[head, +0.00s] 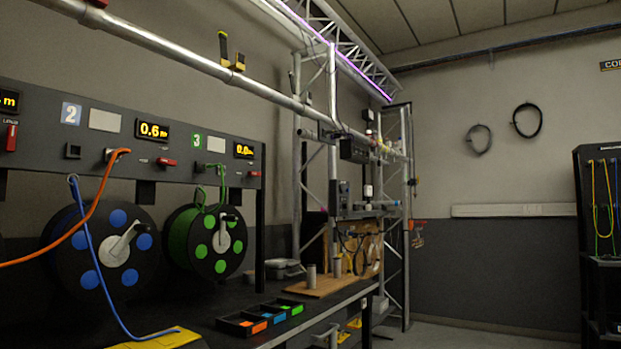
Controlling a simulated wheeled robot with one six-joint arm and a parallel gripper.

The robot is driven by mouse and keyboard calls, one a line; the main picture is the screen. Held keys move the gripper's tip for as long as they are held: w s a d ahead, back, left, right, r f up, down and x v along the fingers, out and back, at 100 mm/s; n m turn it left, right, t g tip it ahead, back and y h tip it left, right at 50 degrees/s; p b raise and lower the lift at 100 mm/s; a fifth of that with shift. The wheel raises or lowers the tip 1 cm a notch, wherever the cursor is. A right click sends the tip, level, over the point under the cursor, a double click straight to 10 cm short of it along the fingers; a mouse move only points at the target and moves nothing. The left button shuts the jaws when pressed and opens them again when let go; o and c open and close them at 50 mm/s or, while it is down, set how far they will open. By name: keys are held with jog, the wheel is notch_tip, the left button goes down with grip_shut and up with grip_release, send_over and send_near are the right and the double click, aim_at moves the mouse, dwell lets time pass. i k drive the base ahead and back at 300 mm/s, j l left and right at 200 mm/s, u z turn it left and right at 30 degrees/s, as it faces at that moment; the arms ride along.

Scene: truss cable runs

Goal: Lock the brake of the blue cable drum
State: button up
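The blue cable drum (128,277) stands at the left under the panel section marked 2 (72,113). It is a black reel with blue discs and a silver crank (124,243) on its hub. A small red lever (166,161) lies roughly level on the panel above it, under a display reading 0.6 m (153,129); it looks like the brake, but its label is too small to read. A blue cable (92,252) runs from a ring above the drum down to a yellow piece (160,340) on the bench. My gripper is not in view.
An orange cable (96,200) crosses in front of the blue drum from a panel socket. The green drum (208,243) stands to the right, with its own red lever (254,174). Another red lever (11,137) stands upright at far left. A tray of coloured pieces (232,329) sits at the bench edge.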

aim_at(162, 161)
jog(key=u, duration=1.1)
